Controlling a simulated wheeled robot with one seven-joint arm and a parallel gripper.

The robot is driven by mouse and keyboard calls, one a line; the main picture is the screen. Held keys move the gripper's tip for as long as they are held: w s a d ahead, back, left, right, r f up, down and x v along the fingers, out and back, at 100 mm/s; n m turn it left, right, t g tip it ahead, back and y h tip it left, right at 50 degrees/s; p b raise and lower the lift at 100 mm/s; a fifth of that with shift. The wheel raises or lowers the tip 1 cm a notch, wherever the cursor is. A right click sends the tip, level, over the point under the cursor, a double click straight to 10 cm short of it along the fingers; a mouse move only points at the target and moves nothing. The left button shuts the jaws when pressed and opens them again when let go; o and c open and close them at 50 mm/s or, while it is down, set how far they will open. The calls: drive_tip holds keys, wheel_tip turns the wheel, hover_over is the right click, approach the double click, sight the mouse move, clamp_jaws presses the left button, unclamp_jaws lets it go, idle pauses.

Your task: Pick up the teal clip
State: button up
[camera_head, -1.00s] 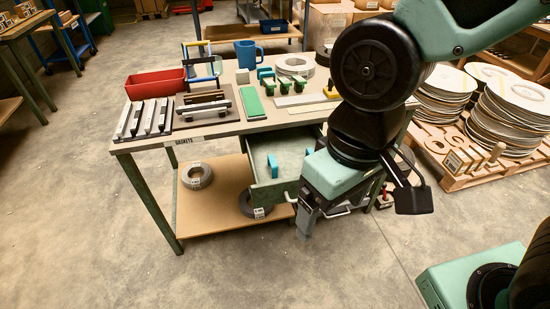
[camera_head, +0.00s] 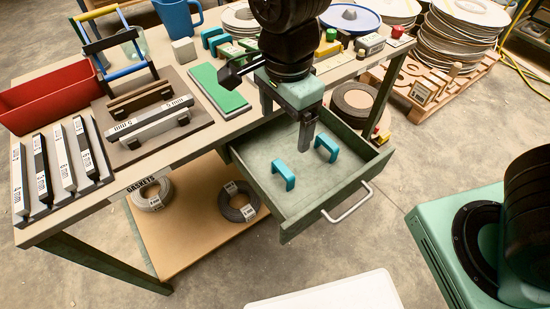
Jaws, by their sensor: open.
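Two teal clips, shaped like small arches, stand in the open drawer (camera_head: 262,160): one nearer the left (camera_head: 284,176) and one to its right (camera_head: 327,148). My gripper (camera_head: 288,125) points down above the back of the drawer, open, with nothing seen between its fingers. In the picture its right finger ends just above and between the two clips, apart from both. Another teal clip (camera_head: 211,36) shows on the table top behind, among green pieces.
The table (camera_head: 180,150) holds a red bin (camera_head: 45,95), a blue mug (camera_head: 178,18), a green-topped block (camera_head: 219,90) and racks of grey bars. The drawer handle (camera_head: 348,204) juts forward. A white surface (camera_head: 335,296) shows at the bottom edge.

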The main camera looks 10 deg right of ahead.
sight(283, 168)
wheel_tip(283, 168, down, 17)
drive_tip(key=b, duration=0.4)
drive_tip(key=shift+w+d+f, duration=0.1)
drive_tip(key=shift+f, duration=0.1)
drive_tip(key=shift+c, duration=0.3)
drive_tip(key=c, duration=1)
